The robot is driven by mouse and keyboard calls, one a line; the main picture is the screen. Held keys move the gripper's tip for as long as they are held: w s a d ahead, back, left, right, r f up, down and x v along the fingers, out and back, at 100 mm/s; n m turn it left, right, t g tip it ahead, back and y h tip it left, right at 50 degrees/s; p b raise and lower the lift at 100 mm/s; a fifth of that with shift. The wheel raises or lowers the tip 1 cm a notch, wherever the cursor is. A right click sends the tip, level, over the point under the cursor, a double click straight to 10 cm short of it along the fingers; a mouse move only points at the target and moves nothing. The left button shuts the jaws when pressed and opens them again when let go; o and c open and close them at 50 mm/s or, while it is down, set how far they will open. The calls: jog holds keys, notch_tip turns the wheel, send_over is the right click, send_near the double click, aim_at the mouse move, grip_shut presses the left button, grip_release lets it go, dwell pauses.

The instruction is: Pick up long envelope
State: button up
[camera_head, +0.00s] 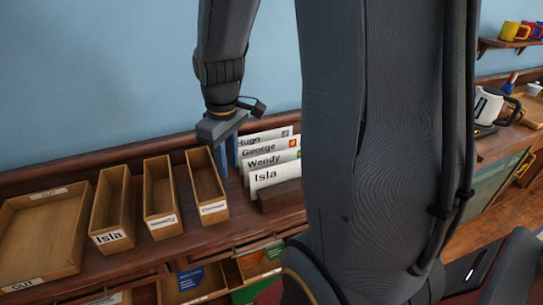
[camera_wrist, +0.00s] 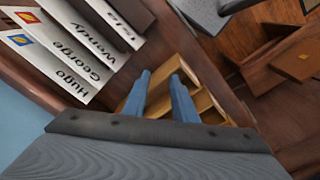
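Several white envelopes stand upright in a row in a dark wooden holder (camera_head: 282,196) on the shelf top. They read Hugo (camera_head: 266,136), George (camera_head: 262,150), Wendy (camera_head: 266,162) and Isla (camera_head: 268,177). I cannot tell which is the long one. In the wrist view Hugo (camera_wrist: 72,84), George (camera_wrist: 76,54) and Wendy (camera_wrist: 84,34) lie at the upper left, outside my fingers. My gripper (camera_head: 228,155) points down just left of the envelopes, by the nearest box. Its two blue fingers are apart with nothing held between them in the wrist view (camera_wrist: 160,88).
Narrow wooden boxes stand left of the envelopes, one labelled Isla (camera_head: 112,215), then a middle one (camera_head: 160,200) and a right one (camera_head: 208,186). A wide wooden tray (camera_head: 42,245) is at far left. A kettle (camera_head: 487,105) stands at right. My arm hides the centre right.

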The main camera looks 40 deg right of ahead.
jog(key=w+d+n+b, duration=0.1)
jog(key=w+d+n, duration=0.45)
jog(key=d, duration=0.45)
jog(key=n+g+b, duration=0.1)
jog(key=n, duration=0.4)
send_over(270, 143)
notch_tip(270, 143, down, 6)
jog(key=shift+r+p, duration=0.2)
jog(key=shift+p, duration=0.8)
jog(key=shift+w+f, duration=0.1)
jog(key=shift+f, duration=0.5)
grip_shut()
